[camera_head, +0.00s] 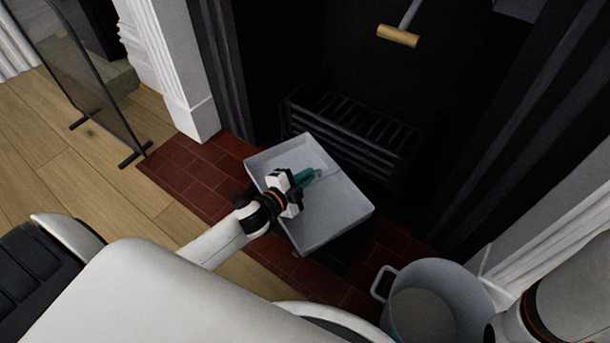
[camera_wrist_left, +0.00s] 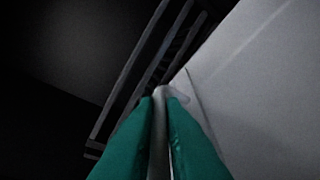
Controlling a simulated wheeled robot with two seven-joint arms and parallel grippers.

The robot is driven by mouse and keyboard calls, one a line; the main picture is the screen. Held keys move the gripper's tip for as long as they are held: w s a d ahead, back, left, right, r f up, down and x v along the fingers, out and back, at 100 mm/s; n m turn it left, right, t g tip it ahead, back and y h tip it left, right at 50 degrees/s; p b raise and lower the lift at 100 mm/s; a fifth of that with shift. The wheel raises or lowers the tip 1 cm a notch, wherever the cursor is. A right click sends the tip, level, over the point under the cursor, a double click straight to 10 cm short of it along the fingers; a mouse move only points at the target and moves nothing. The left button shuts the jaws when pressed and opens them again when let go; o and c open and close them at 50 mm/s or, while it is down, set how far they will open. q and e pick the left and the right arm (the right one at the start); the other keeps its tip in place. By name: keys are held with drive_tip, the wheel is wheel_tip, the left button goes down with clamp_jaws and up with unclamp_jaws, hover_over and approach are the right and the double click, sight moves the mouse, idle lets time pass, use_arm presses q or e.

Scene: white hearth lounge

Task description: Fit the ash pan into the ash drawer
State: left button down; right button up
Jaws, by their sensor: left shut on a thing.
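The ash pan (camera_head: 335,205), a shallow light grey tray, is in front of the fire grate in the head view. My left gripper (camera_head: 306,177) is over it, with its teal fingers shut on a thin grey part of the pan. In the left wrist view the fingers (camera_wrist_left: 160,125) close around a pale bar, and the pan's grey surface (camera_wrist_left: 260,80) fills the right side. The pan looks slightly tilted. A dark shape shows beneath its near edge; I cannot tell whether this is the ash drawer. My right gripper is outside the views.
The black fire grate (camera_head: 350,130) stands behind the pan in the dark fireplace. A grey bucket (camera_head: 435,280) with a side handle stands at the lower right. A tool with a wooden grip (camera_head: 398,36) is at the top. Red hearth tiles (camera_head: 190,170) are clear at the left.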

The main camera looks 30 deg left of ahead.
use_arm(q)
drive_tip(key=c, duration=1.5)
unclamp_jaws()
drive_tip(key=shift+r, duration=0.1)
